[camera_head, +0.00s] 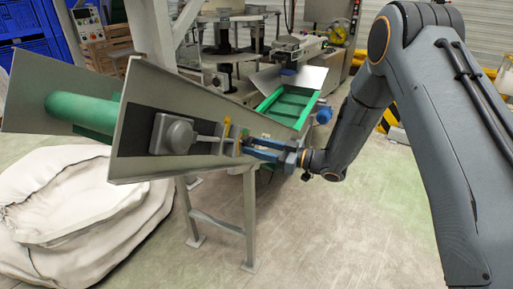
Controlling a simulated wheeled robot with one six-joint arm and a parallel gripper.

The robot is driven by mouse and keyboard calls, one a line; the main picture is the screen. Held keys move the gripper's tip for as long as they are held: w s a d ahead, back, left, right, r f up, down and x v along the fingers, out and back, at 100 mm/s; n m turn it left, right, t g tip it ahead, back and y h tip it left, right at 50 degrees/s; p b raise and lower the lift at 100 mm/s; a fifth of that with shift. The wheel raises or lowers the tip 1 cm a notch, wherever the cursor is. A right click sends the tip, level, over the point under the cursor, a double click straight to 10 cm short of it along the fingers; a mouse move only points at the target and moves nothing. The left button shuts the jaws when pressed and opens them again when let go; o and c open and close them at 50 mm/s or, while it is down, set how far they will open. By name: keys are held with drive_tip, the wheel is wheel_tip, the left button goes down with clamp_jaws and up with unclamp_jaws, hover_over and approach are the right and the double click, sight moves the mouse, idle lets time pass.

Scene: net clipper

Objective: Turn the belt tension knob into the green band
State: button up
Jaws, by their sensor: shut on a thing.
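My gripper (253,147) reaches in from the right, its blue fingers pointing left at the end of the conveyor's side plate (195,163). The fingertips are shut on a small part there, which I take to be the belt tension knob; the fingers cover most of it, and its pointer or angle cannot be read. Small yellow (227,127) and green marks show beside the fingertips. They are too small to tell which is the green band of the scale.
A grey motor or bearing housing (173,134) sits on the plate left of my gripper. A green conveyor (290,106) lies behind it. A large white sack (75,210) stands at lower left.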

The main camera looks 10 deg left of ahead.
drive_tip(key=m, duration=0.4)
drive_tip(key=shift+b, duration=0.35)
drive_tip(key=m, duration=0.3)
drive_tip(key=shift+s+m, duration=0.1)
drive_tip(key=shift+m, duration=0.3)
drive_tip(key=m, duration=0.4)
drive_tip(key=shift+r, duration=0.1)
drive_tip(key=shift+m, duration=1.8)
drive_tip(key=o, duration=1)
drive_tip(key=shift+o, duration=0.2)
drive_tip(key=s+d+b, duration=0.1)
drive_tip(key=d+b, duration=0.1)
drive_tip(key=d, duration=0.5)
drive_tip(key=shift+s+d, duration=0.2)
drive_tip(key=shift+d, duration=0.15)
